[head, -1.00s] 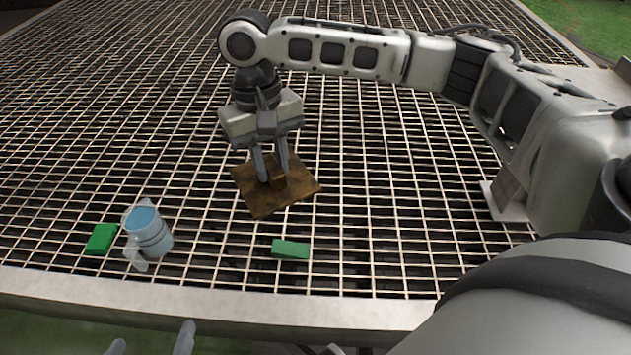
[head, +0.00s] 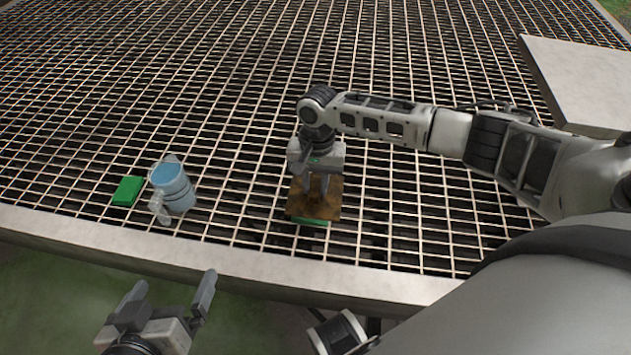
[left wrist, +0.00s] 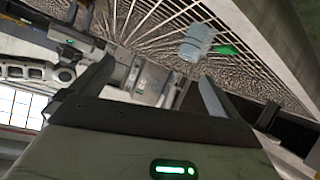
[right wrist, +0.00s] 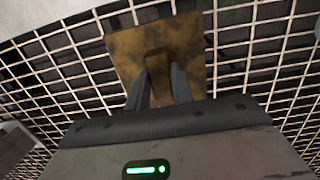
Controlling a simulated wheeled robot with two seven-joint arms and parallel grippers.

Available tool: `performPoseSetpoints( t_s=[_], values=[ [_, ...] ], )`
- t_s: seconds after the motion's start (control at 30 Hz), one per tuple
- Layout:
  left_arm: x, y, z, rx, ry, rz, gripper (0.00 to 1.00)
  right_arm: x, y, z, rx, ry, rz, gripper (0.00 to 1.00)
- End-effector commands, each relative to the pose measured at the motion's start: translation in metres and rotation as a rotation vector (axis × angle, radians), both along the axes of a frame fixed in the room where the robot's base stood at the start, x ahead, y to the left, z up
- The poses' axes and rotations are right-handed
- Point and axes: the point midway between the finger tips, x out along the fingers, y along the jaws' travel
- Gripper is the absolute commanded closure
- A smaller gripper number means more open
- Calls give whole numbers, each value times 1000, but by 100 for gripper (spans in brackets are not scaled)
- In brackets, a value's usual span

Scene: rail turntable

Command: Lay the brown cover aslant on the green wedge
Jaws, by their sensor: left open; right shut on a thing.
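The brown cover (head: 327,205) is a square plate with a raised grip in its middle. My right gripper (head: 319,194) is shut on that grip; the right wrist view shows the cover (right wrist: 190,38) beyond the fingers (right wrist: 162,85). The green wedge (head: 311,222) shows just below the cover's near edge in the head view, mostly hidden by it. I cannot tell whether cover and wedge touch. My left gripper (head: 170,294) is open and empty in front of the platform's near edge.
A second green block (head: 128,191) lies on the grating at the left, also in the left wrist view (left wrist: 227,49). Beside it stands a blue-grey mug-like vessel (head: 173,188). The platform's pale edge (head: 220,262) runs along the front. Much of the grating is clear.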

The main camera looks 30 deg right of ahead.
Motion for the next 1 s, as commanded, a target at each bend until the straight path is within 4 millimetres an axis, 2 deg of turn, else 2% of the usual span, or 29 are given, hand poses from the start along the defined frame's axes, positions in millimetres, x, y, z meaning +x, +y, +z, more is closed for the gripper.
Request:
performPoseSetpoints(
  t_s=[0.17,0.23,0.37,0.7,1.0],
  values=[
    [-2,2,6,19,30,-5,0,-1,1,5,2,1,0,100],
    [-2,4,-10,30,56,-2,0,-1,1,-5,2,1,0,100],
    [-1,3,-15,25,57,3,0,0,1,-15,1,0,-1,100],
    [4,-1,1,-10,-14,7,0,0,1,-42,1,0,0,100],
    [1,-2,4,-17,-46,-3,0,0,1,-59,2,0,0,100]
  ],
)
